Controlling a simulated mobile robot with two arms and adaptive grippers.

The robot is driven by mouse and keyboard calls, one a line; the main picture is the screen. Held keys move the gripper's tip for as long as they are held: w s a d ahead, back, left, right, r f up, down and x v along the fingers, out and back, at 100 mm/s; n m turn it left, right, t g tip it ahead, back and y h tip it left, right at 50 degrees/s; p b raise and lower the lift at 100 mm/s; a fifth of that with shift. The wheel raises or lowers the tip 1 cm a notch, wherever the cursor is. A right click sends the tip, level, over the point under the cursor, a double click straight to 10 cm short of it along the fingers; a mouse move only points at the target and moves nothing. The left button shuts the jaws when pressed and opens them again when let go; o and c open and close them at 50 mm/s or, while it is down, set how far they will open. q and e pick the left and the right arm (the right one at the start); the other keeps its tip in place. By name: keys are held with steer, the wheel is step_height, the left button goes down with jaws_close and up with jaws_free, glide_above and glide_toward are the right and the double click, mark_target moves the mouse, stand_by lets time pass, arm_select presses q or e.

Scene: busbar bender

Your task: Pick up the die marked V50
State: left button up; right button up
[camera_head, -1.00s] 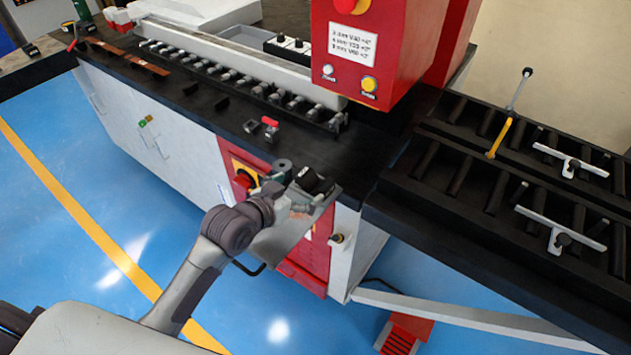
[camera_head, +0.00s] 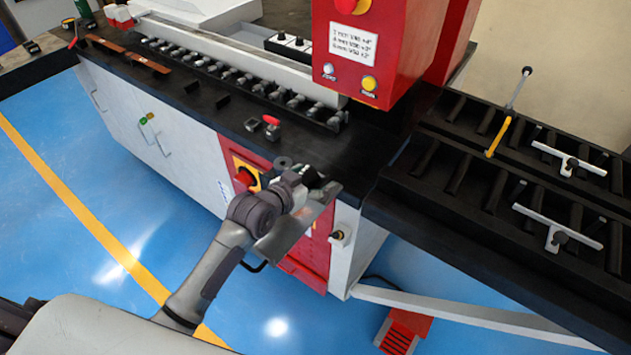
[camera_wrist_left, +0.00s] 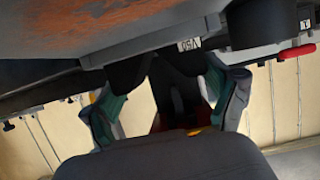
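The die marked V50 is a dark block (camera_wrist_left: 178,68) in the left wrist view, seen upside down beside a small white V50 label (camera_wrist_left: 190,44). In the head view, the gripper and wrist largely cover it at the small grey shelf (camera_head: 290,236) on the bench front. My left gripper (camera_head: 312,184) is over this shelf. In the left wrist view its green-grey fingers (camera_wrist_left: 168,88) are spread, one on each side of the dark block. Whether they touch it is hard to tell. My right gripper is not in view.
A round dark piece (camera_head: 284,162) and a red-handled clamp (camera_head: 271,126) stand close by on the black bench top (camera_head: 225,118). The red machine head (camera_head: 375,55) rises behind. A roller conveyor (camera_head: 500,190) lies to the right.

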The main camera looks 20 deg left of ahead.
arm_select(q)
steer(key=c, duration=0.5)
steer(key=shift+w+r, duration=0.1)
steer(key=shift+r, duration=0.05)
steer(key=shift+c, duration=0.6)
